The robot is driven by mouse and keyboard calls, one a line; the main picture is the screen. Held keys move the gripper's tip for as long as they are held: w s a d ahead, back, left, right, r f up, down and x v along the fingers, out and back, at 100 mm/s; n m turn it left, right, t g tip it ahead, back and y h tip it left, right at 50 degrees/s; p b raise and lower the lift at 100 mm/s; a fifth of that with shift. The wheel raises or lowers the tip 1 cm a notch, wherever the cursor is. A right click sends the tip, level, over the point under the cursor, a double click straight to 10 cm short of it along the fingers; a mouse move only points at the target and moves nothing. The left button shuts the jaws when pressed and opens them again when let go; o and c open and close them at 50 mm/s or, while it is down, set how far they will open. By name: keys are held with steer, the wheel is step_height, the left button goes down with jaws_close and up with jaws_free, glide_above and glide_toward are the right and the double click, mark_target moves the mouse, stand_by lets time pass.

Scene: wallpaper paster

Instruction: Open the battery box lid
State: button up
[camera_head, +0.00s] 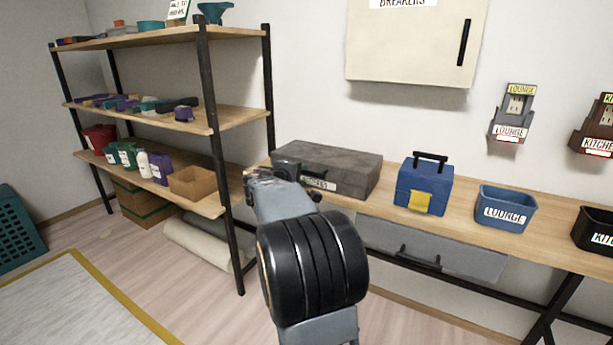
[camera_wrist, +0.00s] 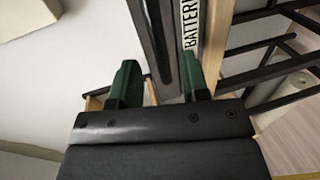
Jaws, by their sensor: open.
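The battery box is a dark grey, lidded box (camera_head: 345,168) on the wooden bench. Its lid looks closed in the head view. A white label on its front shows in the head view (camera_head: 318,183), partly behind my arm, and in the wrist view (camera_wrist: 190,22), where it reads "BATTERI…". My gripper (camera_wrist: 160,78) has two green fingers spread apart with nothing held between them. It is at the left front of the box, with the box's front ahead of the fingers. Whether a finger touches the box I cannot tell. My arm hides the box's lower left front.
A blue box with a black handle and yellow latch (camera_head: 425,187) stands right of the battery box. A blue LOUNGE bin (camera_head: 505,208) and a black bin (camera_head: 594,232) are farther right. A shelf rack (camera_head: 222,190) stands close on the left. A drawer (camera_head: 430,248) is under the bench.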

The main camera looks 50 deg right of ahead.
mark_target(305, 173)
steer(key=shift+x, duration=2.1)
jaws_close()
